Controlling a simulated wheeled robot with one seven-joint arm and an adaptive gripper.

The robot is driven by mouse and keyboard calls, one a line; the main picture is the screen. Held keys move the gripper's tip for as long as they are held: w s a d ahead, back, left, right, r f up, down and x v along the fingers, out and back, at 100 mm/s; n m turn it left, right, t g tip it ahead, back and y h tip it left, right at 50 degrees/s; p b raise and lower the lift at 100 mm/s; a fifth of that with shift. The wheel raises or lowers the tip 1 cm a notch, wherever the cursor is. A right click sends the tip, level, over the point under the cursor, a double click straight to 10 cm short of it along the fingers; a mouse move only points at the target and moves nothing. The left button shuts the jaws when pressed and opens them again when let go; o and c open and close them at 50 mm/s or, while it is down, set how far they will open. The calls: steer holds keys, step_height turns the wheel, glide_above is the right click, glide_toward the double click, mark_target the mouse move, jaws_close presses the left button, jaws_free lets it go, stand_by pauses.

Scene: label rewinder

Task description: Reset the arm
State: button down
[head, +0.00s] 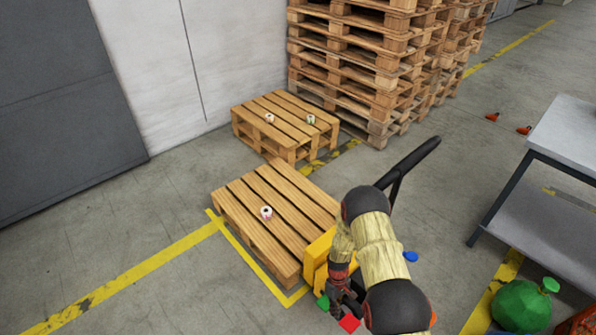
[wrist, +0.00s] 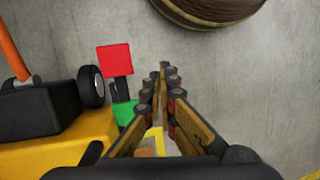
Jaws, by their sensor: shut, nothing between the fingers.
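My arm folds over at the lower middle of the head view, its gripper (head: 343,292) pointing down beside the yellow pallet jack (head: 314,256). In the wrist view my gripper (wrist: 165,72) has its two fingers drawn together at the tips, with nothing held between them. The jack's yellow body also shows in the wrist view (wrist: 50,152), at the lower left. A red square (wrist: 115,58) and a green block (wrist: 125,113) show left of the fingers. I cannot tell whether the gripper touches anything. Part of it is hidden by my arm in the head view.
A front pallet (head: 256,232) bears a small roll (head: 266,212). A rear pallet (head: 262,104) bears two more (head: 269,117) (head: 310,119). Stacked pallets (head: 350,75) stand behind. A table (head: 575,130) and a green bag (head: 521,306) are at right. Floor at left is clear.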

step_height(320, 180, up, 24)
steer(key=m, duration=0.4)
steer(key=s+d+r+m+t, duration=0.1)
steer(key=s+r+t, duration=0.2)
steer(key=r, duration=1.1)
steer(key=s+d+r+m+t+p, duration=0.1)
steer(key=s+r+t, duration=0.2)
steer(key=s+r, duration=0.7)
steer(key=s+d+r+m+t, duration=0.1)
steer(key=s+r, duration=0.5)
steer(key=r, duration=1.4)
steer(key=shift+s+d+m+t+p, duration=0.15)
steer(key=shift+d+m+t+p, duration=0.25)
steer(key=shift+t, duration=0.8)
